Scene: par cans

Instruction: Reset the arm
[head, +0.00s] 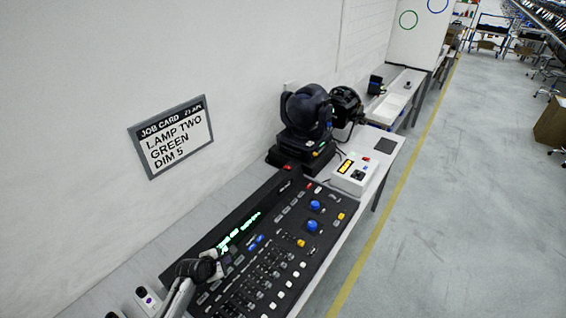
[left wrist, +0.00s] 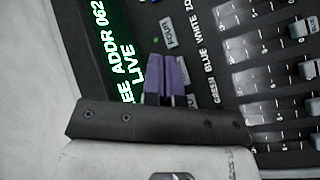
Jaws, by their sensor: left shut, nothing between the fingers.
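My left gripper (head: 226,262) comes in from the lower left and is over the near left part of the black lighting console (head: 312,262), close to its lit display (head: 238,232). In the left wrist view its purple fingertips (left wrist: 167,76) are together with nothing between them. They hide part of the console face; I cannot tell whether they touch it. The display (left wrist: 117,50) there shows green text with "ADDR 062" and "LIVE". My right gripper is in neither view.
A job card (head: 172,137) on the wall reads "LAMP TWO GREEN DIM 5". A moving-head lamp (head: 307,112) and a round black lamp (head: 345,106) stand beyond the console. A white box (head: 352,174) sits beside them.

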